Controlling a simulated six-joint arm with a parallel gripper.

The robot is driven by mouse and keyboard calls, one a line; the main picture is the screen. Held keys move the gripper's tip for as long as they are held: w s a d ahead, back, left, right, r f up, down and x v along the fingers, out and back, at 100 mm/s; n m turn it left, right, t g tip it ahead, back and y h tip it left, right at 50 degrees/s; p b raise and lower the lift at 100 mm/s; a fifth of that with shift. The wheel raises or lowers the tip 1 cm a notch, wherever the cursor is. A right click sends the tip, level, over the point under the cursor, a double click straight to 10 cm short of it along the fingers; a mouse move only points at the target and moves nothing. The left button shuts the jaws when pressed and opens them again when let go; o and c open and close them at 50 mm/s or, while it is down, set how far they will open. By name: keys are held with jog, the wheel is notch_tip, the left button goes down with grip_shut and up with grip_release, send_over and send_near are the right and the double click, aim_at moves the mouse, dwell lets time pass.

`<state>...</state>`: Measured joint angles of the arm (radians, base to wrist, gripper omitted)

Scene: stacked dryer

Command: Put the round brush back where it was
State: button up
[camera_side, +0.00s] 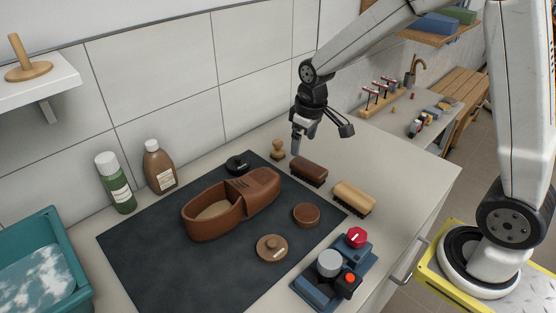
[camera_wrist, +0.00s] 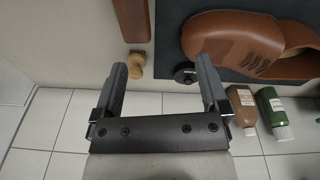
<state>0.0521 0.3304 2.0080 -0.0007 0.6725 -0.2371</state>
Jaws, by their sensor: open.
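A small knob-handled wooden piece (camera_side: 278,149), which looks like the round brush, stands upright on the pale counter by the far corner of the dark mat. It also shows in the wrist view (camera_wrist: 136,66), beside the left finger. My gripper (camera_side: 298,148) is open and above the counter, just right of this piece in the side view. In the wrist view my gripper (camera_wrist: 162,66) has nothing between its fingers that I can tell is held. Whether the left finger touches the wooden piece cannot be told.
A dark brush (camera_side: 308,172) and a pale brush (camera_side: 353,198) lie to the right. A brown shoe (camera_side: 225,207), black tin (camera_side: 237,165), brown disc (camera_side: 306,214) and knobbed lid (camera_side: 272,248) rest on the mat (camera_side: 150,255). Bottles (camera_side: 117,185) stand near the wall.

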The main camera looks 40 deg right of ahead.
jog(key=s+a+f+m+t, duration=0.1)
jog(key=s+a+f+m, duration=0.1)
jog(key=s, duration=1.1)
jog(key=shift+s+f, duration=0.2)
jog(key=shift+s, duration=0.2)
